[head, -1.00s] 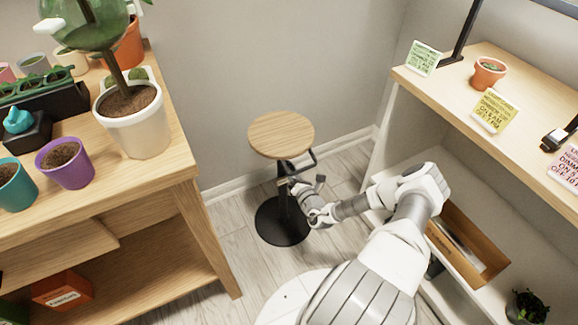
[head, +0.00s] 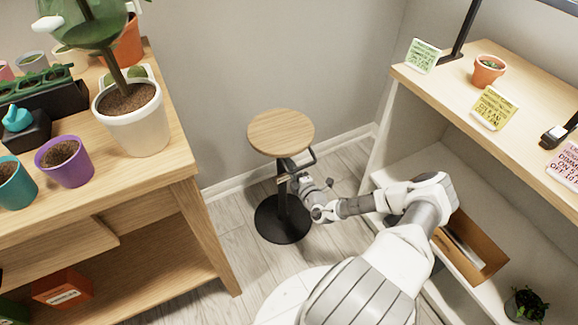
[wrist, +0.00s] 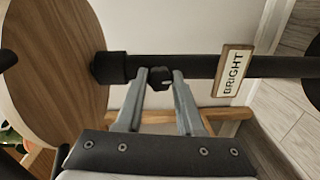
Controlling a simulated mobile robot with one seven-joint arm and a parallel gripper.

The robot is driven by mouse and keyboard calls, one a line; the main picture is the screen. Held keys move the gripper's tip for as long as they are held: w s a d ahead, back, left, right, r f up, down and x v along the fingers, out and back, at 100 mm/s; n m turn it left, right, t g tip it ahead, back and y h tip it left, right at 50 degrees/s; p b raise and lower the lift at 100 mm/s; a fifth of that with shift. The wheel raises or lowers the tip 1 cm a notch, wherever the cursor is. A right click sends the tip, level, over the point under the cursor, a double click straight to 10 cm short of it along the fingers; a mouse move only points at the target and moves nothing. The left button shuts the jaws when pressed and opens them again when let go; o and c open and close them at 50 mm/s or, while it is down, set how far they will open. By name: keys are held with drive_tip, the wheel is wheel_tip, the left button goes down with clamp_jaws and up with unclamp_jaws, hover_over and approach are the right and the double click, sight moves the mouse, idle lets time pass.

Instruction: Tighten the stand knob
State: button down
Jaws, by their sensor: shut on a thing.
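The stand has a round wooden top (head: 281,132), a black post (head: 282,205) and a round black base (head: 270,226), and it stands upright on the floor. The wrist view shows its top (wrist: 62,85) at the left and its post (wrist: 203,66) running sideways. The small dark stand knob (wrist: 159,78) sits at the post, just beside the thicker black collar. My gripper (wrist: 160,88) is shut on the knob, with one grey finger on each side. In the head view my gripper (head: 294,183) is at the post below the top, and the knob cannot be made out.
A small tag reading BRIGHT (wrist: 234,71) is by the post near the knob. A wooden plant bench (head: 165,165) with pots stands at the left. A white-sided shelf unit (head: 440,85) stands at the right, close to my arm. Bare floor lies around the base.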

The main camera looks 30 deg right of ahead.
drive_tip(key=m+y+b, duration=0.1)
drive_tip(key=m+b, duration=0.2)
drive_tip(key=m, duration=0.9)
drive_tip(key=shift+a+f, duration=0.1)
idle(0.4)
drive_tip(key=c, duration=0.5)
unclamp_jaws()
drive_tip(key=shift+c, duration=0.2)
drive_tip(key=s+d+p, duration=0.1)
drive_tip(key=s+p, duration=0.3)
drive_tip(key=s, duration=1.3)
drive_tip(key=shift+s+d+r, duration=0.2)
drive_tip(key=shift+d+r, duration=0.05)
drive_tip(key=shift+d, duration=0.05)
